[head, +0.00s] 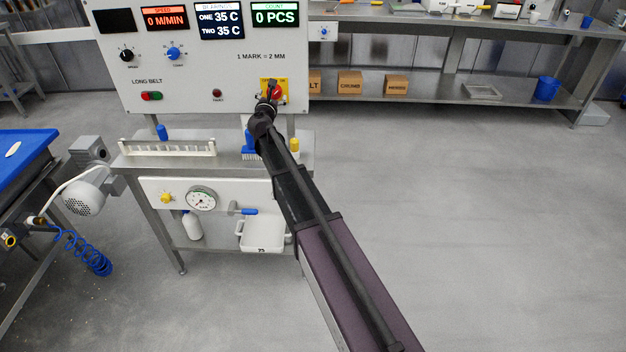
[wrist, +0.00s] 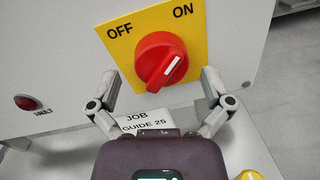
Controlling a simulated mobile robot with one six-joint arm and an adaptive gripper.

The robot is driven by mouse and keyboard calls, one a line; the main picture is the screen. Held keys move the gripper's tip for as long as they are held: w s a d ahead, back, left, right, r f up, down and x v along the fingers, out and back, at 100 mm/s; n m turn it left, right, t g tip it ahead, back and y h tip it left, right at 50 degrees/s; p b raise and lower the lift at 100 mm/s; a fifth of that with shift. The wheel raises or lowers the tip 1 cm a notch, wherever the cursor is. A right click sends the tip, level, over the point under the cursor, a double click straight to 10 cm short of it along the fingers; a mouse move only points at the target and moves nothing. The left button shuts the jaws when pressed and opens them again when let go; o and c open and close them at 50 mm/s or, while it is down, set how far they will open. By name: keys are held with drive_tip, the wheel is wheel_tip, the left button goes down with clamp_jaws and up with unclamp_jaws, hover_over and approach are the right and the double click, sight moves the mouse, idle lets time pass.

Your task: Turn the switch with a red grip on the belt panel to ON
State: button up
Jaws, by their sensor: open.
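The switch with a red grip (wrist: 156,55) sits on a yellow plate (wrist: 207,37) marked OFF at left and ON at right. The white line on the grip slants to the upper right, toward the ON side. In the head view the red grip (head: 278,93) shows at the lower right of the white belt panel (head: 190,80), partly behind my gripper (head: 269,97). In the wrist view my gripper (wrist: 160,76) is open, one finger on each side of the grip, with visible gaps. I cannot tell whether the fingertips reach the grip's depth.
A steel bench (head: 230,160) with a white rack (head: 170,148) stands under the panel. Open floor (head: 450,190) lies to the right.

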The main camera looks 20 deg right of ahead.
drive_tip(key=v, duration=1.2)
drive_tip(key=s+d+f+m+g+b, duration=0.2)
drive_tip(key=s+d+f+m+g, duration=0.3)
drive_tip(key=s+f+m, duration=0.3)
drive_tip(key=s+d+f+m+g+b, duration=0.1)
drive_tip(key=s+d+f+m+g, duration=0.4)
drive_tip(key=m, duration=0.5)
drive_tip(key=shift+s+d+f+m+b, duration=0.3)
drive_tip(key=shift+s+d+f+b, duration=0.05)
drive_tip(key=shift+s+f, duration=1.1)
